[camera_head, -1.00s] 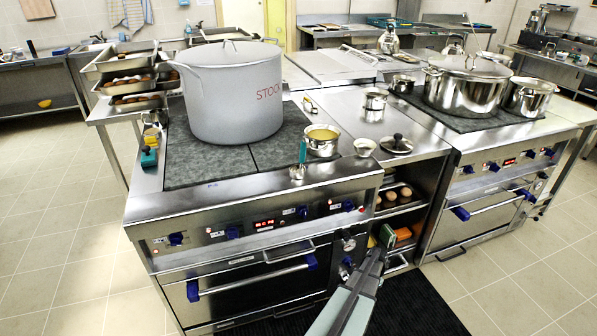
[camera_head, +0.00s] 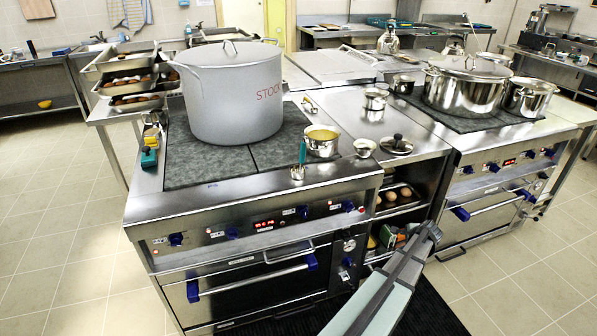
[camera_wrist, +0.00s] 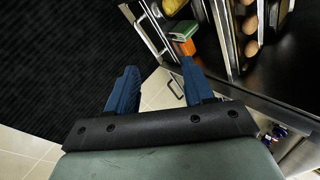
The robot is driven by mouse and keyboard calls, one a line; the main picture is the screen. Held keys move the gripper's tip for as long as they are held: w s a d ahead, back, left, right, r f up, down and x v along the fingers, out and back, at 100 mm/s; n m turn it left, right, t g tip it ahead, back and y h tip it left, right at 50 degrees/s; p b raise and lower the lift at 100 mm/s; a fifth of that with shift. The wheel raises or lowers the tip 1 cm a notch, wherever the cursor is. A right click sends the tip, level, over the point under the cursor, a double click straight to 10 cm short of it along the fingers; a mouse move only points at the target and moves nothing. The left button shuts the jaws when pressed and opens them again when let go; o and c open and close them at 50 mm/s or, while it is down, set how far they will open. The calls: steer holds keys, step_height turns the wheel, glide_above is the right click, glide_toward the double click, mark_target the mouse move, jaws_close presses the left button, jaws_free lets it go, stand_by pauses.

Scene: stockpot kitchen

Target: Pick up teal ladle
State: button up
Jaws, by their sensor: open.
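My gripper (camera_head: 432,230) is in front of the gap between the two stoves, to the right of the ladle and lower in the picture. In the wrist view its two blue fingers (camera_wrist: 157,80) are spread apart with nothing between them. The ladle is not visible in the wrist view.
A large grey stockpot (camera_head: 235,100) stands on the left stove. A lid (camera_head: 396,146) lies on the counter. A black mat (camera_wrist: 60,60) covers the floor.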

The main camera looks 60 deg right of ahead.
mark_target(302, 162)
steer(key=w+r+m+t+h, duration=0.1)
steer(key=w+r+m+h, duration=0.3)
steer(key=r, duration=0.6)
steer(key=w+r+t+h, duration=0.1)
steer(key=w+r+t, duration=0.1)
steer(key=w+r, duration=0.65)
steer(key=w+r+m+t+h, duration=0.1)
steer(key=w+r+m+h, duration=0.25)
steer(key=r, duration=0.85)
steer(key=w+a+m+t, duration=0.1)
steer(key=w+a+m, duration=0.1)
steer(key=w+a, duration=0.2)
steer(key=w+a+m+t+y, duration=0.1)
steer(key=w+a+m+t, duration=0.1)
steer(key=w+a, duration=0.3)
steer(key=w+a+m+t, duration=0.2)
steer(key=w+a, duration=0.2)
steer(key=w, duration=0.7)
steer(key=shift+w+a+r+y, duration=0.1)
steer(key=shift+a+r+y, duration=0.15)
steer(key=shift+y, duration=0.1)
steer(key=shift+w+d+f, duration=0.1)
steer(key=shift+w+d, duration=0.2)
steer(key=shift+w, duration=0.2)
steer(key=x, duration=0.6)
steer(key=shift+w+d, duration=0.15)
steer(key=shift+c, duration=0.5)
jaws_close()
